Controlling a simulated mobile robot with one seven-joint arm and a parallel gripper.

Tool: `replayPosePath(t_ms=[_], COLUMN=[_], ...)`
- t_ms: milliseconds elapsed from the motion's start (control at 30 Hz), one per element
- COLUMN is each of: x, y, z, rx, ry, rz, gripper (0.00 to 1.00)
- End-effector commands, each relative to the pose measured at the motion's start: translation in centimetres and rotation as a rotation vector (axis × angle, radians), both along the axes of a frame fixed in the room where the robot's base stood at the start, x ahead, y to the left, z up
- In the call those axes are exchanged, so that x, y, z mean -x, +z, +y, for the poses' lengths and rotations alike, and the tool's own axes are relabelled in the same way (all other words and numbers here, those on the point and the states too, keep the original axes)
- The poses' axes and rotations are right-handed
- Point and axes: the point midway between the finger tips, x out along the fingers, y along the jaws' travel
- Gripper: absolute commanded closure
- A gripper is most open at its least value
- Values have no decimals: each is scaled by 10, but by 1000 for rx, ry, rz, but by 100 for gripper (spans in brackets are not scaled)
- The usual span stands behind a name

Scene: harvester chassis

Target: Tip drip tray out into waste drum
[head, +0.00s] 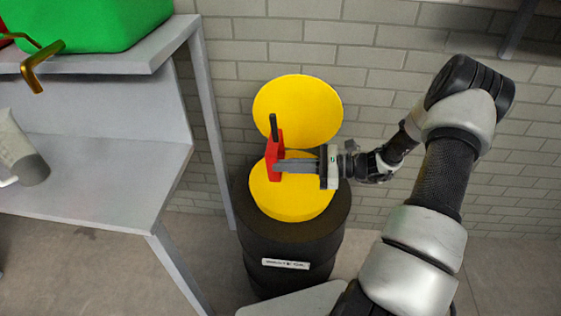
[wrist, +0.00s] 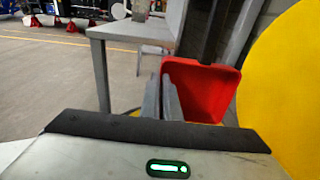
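The waste drum (head: 285,262) is a dark drum with a white label. On its top is a round yellow funnel-like basin (head: 300,205), with a round yellow lid (head: 300,105) raised behind. The red drip tray (head: 272,150), with a black handle pointing up, is held on edge above the basin. In the wrist view, its hollow red side (wrist: 205,88) shows beyond the fingers. My gripper (head: 285,166) reaches in from the right, its fingers close together at the tray and apparently shut on its edge. The exact contact and any contents of the tray are hidden.
A grey workbench (head: 95,155) stands left of the drum, with a green bin (head: 85,25) on its shelf and a grey-and-white container (head: 20,150) lower down. A brick wall (head: 400,40) is behind. The wrist view shows open floor (wrist: 55,85) at left.

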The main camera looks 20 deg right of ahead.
Motion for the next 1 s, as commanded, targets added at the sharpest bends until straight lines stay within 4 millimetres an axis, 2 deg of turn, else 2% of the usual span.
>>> replayPosePath(t_ms=[433, 1000], x=[0, -10], y=[2, 10], z=[0, 24], rx=[2, 313], ry=[-3, 0], rz=[0, 132], gripper=[100, 100])
